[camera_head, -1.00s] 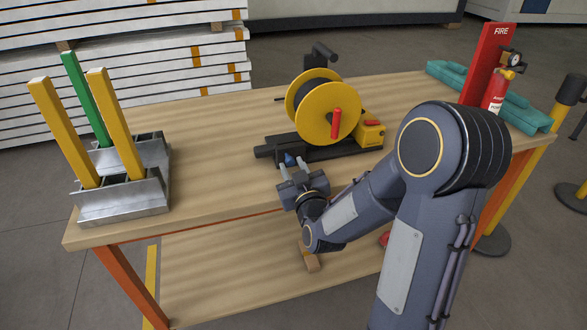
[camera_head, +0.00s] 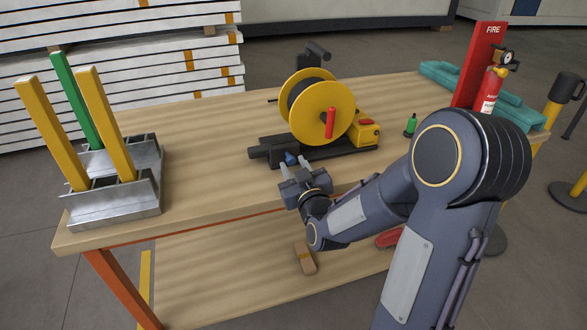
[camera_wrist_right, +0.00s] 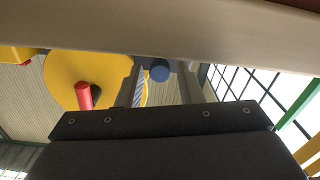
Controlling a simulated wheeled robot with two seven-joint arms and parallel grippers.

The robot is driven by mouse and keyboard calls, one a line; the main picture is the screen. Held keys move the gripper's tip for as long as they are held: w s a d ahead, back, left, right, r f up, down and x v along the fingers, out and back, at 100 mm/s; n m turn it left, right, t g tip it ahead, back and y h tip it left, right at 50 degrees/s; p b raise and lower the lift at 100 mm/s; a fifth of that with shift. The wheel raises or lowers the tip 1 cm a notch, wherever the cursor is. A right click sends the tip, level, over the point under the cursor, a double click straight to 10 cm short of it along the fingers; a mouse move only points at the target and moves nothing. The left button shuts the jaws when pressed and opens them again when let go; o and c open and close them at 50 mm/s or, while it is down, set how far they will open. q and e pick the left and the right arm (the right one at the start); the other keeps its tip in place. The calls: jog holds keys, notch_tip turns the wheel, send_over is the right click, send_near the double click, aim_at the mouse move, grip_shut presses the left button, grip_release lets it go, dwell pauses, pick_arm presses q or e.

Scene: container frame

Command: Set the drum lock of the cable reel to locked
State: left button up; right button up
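The cable reel stands on the workbench, with a yellow drum (camera_head: 325,102), a red handle (camera_head: 330,122) on its face and a dark base (camera_head: 322,154). A yellow box (camera_head: 365,133) with a red top part (camera_head: 366,121) sits at its right. A small blue part (camera_head: 290,158) is at the base's front left. I cannot tell which part is the drum lock. My right gripper (camera_head: 297,168) is open and empty, just in front of the blue part. In the right wrist view, the blue part (camera_wrist_right: 159,70) shows between the fingers (camera_wrist_right: 161,88), apparently ungripped. My left gripper is not in view.
A metal rack (camera_head: 115,205) with yellow and green bars stands at the bench's left end. A wood block (camera_head: 305,258) lies on the lower shelf.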

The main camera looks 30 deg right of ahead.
jog(key=shift+o, duration=0.8)
jog(key=v, duration=0.7)
jog(key=shift+s, duration=0.4)
jog(key=shift+a, duration=0.1)
